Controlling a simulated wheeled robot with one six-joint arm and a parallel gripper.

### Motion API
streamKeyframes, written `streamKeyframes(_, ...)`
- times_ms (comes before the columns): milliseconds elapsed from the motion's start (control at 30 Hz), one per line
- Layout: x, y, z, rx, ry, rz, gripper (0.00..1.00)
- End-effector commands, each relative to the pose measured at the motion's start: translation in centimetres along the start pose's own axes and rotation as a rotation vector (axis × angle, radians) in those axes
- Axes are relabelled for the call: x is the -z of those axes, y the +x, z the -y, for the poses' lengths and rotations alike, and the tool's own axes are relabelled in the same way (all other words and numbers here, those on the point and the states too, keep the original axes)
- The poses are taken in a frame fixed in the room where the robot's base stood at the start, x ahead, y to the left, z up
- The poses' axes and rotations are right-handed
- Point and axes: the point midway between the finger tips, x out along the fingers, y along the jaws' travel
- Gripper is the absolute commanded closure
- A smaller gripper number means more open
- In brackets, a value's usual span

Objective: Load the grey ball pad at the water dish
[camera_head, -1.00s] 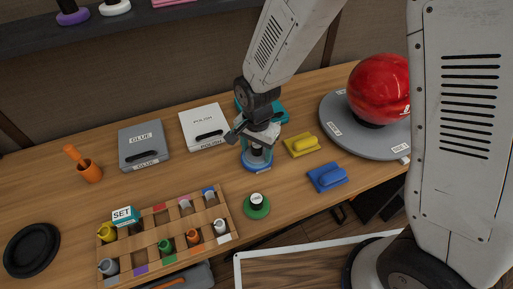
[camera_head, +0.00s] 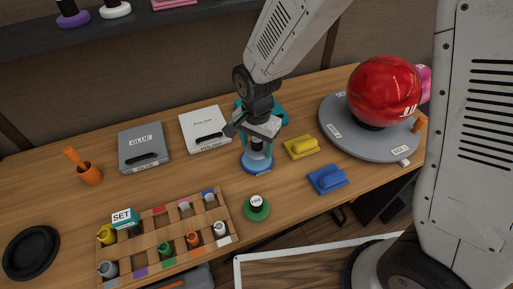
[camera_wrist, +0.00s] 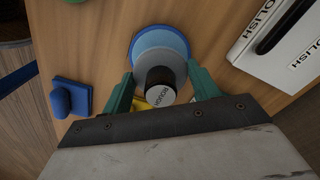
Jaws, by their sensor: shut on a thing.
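My gripper (camera_head: 256,131) is shut on the dark knob of a round pad (camera_wrist: 160,77), with its green fingers on either side in the wrist view. A green round pad (camera_head: 256,209) with a labelled knob stands in front of the gripper. A red ball (camera_head: 383,91) rests on a grey turntable (camera_head: 345,140).
Yellow (camera_head: 301,147) and blue (camera_head: 327,179) handled blocks lie right of the gripper. The POLISH case (camera_head: 205,127) and GLUE case (camera_head: 143,147) lie left.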

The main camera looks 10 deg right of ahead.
Motion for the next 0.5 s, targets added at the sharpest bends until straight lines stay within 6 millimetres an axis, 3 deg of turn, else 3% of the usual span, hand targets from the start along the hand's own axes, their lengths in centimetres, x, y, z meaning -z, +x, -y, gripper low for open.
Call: streamKeyframes(500, 0.0, -3.6, 0.1, 0.001, 0.000, -0.001, 0.58)
